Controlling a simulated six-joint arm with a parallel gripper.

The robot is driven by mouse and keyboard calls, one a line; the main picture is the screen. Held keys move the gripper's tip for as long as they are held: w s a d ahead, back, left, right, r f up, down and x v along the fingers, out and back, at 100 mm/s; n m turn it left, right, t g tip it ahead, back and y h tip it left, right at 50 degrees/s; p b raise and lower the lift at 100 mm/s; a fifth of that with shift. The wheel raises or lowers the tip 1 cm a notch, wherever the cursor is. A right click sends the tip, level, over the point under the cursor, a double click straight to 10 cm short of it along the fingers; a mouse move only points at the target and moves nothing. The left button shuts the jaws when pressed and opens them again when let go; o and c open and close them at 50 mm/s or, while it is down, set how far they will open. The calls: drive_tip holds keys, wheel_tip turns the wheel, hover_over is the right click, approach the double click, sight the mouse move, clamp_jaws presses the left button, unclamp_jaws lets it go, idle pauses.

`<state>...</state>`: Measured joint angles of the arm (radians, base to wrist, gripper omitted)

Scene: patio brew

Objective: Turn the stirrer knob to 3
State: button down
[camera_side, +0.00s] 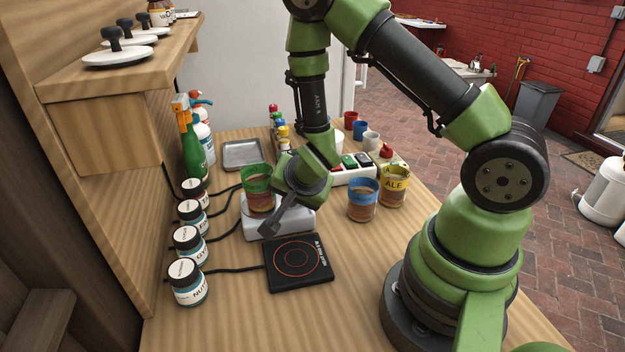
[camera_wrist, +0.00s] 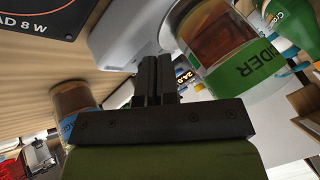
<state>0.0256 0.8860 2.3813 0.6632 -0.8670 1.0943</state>
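The stirrer is a white box (camera_side: 281,222) on the bench, bearing a green-banded beaker of brown liquid (camera_side: 258,198). In the wrist view the white body (camera_wrist: 120,37) lies just beyond my fingertips, with the beaker (camera_wrist: 215,40) to their right. My gripper (camera_side: 267,229) reaches down at the stirrer's front side. Its dark fingers (camera_wrist: 153,62) look closed together. The knob is not visible; the fingers may hide it, and I cannot tell whether they touch it.
A black plate with an orange ring (camera_side: 298,262) lies just in front of the stirrer. Blue-banded (camera_side: 363,200) and yellow-banded (camera_side: 394,187) beakers stand to the right. A metal tray (camera_side: 242,155) lies behind.

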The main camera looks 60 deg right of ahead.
drive_tip(key=shift+w+d, duration=0.25)
drive_tip(key=shift+w, duration=0.3)
idle(0.4)
